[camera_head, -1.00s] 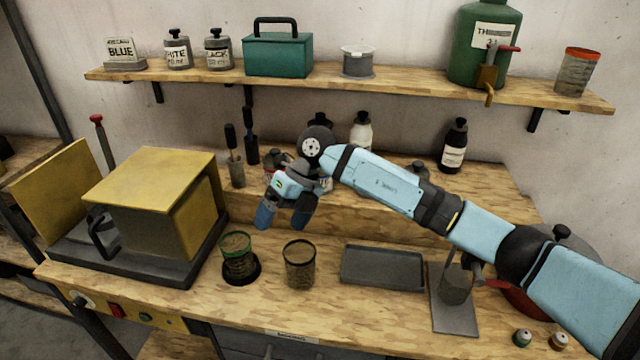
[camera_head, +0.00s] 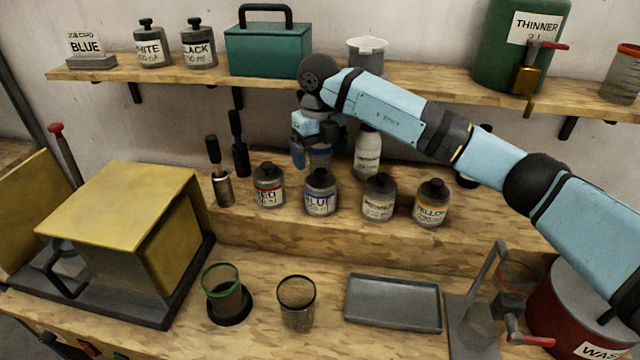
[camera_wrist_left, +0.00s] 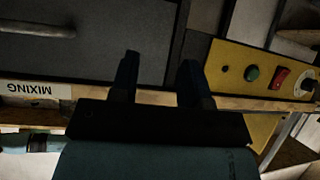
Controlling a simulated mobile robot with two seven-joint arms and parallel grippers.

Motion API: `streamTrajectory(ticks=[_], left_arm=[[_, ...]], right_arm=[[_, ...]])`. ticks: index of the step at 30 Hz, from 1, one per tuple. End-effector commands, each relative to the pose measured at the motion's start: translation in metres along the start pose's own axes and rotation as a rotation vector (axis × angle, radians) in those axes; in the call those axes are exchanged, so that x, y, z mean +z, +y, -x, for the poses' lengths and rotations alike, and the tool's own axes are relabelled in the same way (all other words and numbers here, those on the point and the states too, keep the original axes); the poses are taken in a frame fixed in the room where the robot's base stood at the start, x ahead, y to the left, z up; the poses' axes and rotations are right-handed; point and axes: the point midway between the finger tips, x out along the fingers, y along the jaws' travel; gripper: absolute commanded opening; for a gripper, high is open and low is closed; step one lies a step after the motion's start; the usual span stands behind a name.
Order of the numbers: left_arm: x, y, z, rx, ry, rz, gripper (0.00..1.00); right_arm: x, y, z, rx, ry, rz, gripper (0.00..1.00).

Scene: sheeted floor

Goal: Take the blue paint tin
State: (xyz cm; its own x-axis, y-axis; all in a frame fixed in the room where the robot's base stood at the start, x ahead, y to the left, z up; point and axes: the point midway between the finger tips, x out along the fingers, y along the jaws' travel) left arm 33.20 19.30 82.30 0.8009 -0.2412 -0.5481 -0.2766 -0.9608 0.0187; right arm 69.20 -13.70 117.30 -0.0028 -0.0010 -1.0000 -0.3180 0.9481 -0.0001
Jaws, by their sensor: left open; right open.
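The blue paint tin (camera_head: 320,195) is a grey tin with a dark cap and a label reading BLUE. It stands on the raised wooden step in a row with the red (camera_head: 268,187), a third (camera_head: 379,199) and the yellow (camera_head: 431,205) tins. My right gripper (camera_head: 312,162) is open, pointing down just above and behind the blue tin's cap, apart from it as far as I can tell. My left gripper (camera_wrist_left: 160,80) shows only in the left wrist view, open and empty before the bench front.
A white bottle (camera_head: 367,155) stands behind the row. Tools in holders (camera_head: 222,185) stand left of the red tin. A yellow box (camera_head: 125,215), two cups, a grey tray (camera_head: 392,302) and a red drum (camera_head: 575,310) occupy the lower bench. The shelf (camera_head: 210,80) hangs above.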

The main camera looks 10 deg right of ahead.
Motion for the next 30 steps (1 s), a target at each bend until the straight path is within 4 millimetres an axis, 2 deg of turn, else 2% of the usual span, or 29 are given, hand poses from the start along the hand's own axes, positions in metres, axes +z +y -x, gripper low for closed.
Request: streamTrajectory(ticks=[13,21,28,29,30], left_arm=[[-0.002,0.001,0.008,0.001,-0.011,0.002,0.43],[-0.014,0.001,0.013,0.000,-0.008,0.001,0.43],[-0.014,0.001,0.012,0.000,-0.005,0.001,0.43],[-0.014,0.001,0.012,0.000,-0.005,0.001,0.43],[-0.014,0.001,0.012,0.000,-0.005,0.001,0.43]], right_arm=[[-0.001,0.000,-0.033,0.002,0.002,0.000,0.89],[-0.002,-0.001,-0.071,0.002,0.002,0.000,0.89],[-0.002,-0.001,-0.076,0.001,-0.001,0.001,0.89],[-0.002,-0.001,-0.076,0.001,0.000,0.000,0.85],[-0.002,-0.001,-0.076,0.002,0.000,0.000,0.75]])
